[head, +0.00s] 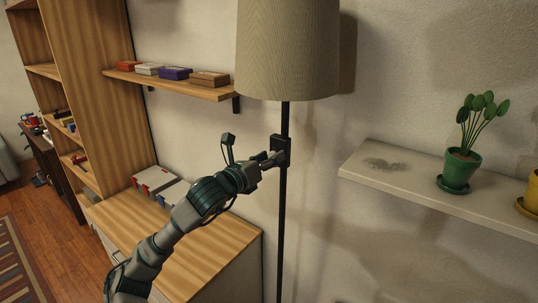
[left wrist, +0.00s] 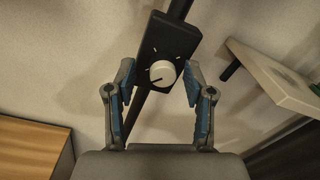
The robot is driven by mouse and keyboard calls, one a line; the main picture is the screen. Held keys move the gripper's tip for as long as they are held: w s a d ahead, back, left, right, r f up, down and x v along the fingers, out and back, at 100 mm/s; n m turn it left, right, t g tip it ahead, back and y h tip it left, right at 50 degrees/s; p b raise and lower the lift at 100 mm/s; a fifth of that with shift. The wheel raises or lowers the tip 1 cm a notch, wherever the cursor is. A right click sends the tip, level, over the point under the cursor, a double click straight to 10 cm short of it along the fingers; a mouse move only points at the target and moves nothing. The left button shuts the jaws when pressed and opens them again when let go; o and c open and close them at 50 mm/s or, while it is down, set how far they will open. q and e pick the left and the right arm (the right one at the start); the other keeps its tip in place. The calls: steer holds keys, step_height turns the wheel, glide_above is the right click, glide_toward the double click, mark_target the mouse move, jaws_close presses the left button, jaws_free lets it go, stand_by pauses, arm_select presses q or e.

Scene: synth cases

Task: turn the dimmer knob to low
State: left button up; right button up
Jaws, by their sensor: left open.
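The dimmer knob (left wrist: 163,72) is a round, pale dial on a black box (left wrist: 172,40), seen in the left wrist view. A small dark mark on the knob appears to point to the lower left, and faint pale ticks show on the box around it. In the head view the box (head: 281,146) sits on the lamp's black pole (head: 284,215), and the knob is not distinguishable. My left gripper (head: 270,161) is at the box. In the left wrist view its open fingers (left wrist: 160,78) stand on both sides of the knob, apparently with gaps. My right gripper is not in view.
The lampshade (head: 288,50) hangs above the box. A wall shelf (head: 180,84) with small boxes is at left, above a wooden cabinet (head: 215,240). A pale shelf (head: 400,180) at right holds a potted plant (head: 462,165) and a yellow pot (head: 533,195).

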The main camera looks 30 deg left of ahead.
arm_select(q)
steer(key=shift+w+d, duration=0.1)
steer(key=shift+w, duration=0.1)
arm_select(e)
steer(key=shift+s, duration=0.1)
arm_select(q)
jaws_close()
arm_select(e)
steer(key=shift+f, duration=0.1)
arm_select(q)
steer(key=m, duration=1.7)
steer(key=shift+d+f+y+b, duration=0.1)
steer(key=shift+y+b, duration=0.2)
steer(key=shift+b, duration=0.1)
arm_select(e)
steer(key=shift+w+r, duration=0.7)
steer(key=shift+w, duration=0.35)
arm_select(q)
steer(key=shift+m, duration=0.3)
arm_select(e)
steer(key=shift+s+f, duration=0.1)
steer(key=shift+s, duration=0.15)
